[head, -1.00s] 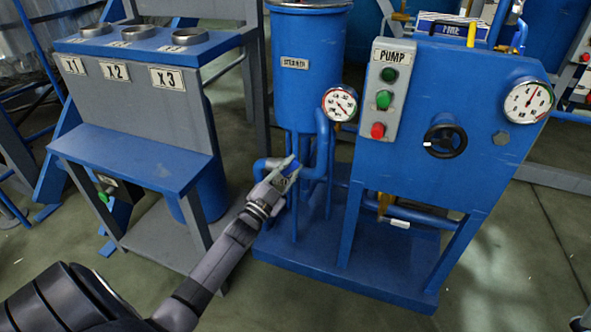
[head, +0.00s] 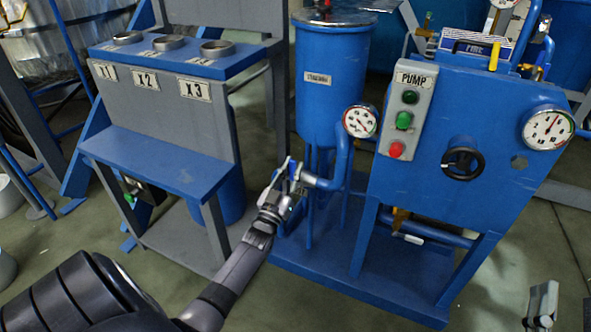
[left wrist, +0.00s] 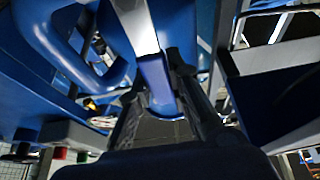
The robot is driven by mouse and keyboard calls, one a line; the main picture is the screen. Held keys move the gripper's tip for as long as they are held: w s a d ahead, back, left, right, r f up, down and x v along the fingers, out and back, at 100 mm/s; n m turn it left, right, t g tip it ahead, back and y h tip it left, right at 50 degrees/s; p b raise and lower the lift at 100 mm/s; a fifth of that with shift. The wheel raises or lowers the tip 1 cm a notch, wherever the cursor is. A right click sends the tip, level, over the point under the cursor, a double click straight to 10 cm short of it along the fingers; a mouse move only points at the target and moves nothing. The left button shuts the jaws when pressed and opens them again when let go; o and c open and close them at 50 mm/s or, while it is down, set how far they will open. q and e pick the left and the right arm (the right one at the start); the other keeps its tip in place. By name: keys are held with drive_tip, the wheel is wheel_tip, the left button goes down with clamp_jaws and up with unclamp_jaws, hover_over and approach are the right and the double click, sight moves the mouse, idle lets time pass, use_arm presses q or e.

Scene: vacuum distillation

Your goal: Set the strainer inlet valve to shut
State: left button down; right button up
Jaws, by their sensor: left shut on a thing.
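The strainer (head: 331,85) is a blue labelled tank on legs, left of the pump panel. A blue pipe (head: 338,165) bends below it, and the inlet valve sits at the pipe's left end, mostly hidden by my gripper. My left gripper (head: 289,174) is at this pipe end, fingers pointing up. In the left wrist view, its fingers (left wrist: 160,82) are closed around the blue grip of the valve lever (left wrist: 154,76). The lever's bare metal part (left wrist: 134,25) runs up beyond them. The valve's exact setting cannot be read. My right gripper (head: 541,303) shows partly at the bottom right.
The pump panel (head: 480,110) with buttons, a black handwheel (head: 462,160) and a gauge (head: 547,127) stands to the right. Another gauge (head: 360,121) is beside the strainer. A blue-grey stand (head: 160,160) labelled X1 to X3 is left. Open floor lies in front.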

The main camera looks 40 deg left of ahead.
use_arm(q)
drive_tip(key=shift+a, duration=0.15)
drive_tip(key=c, duration=1.5)
unclamp_jaws()
drive_tip(key=v, duration=1.2)
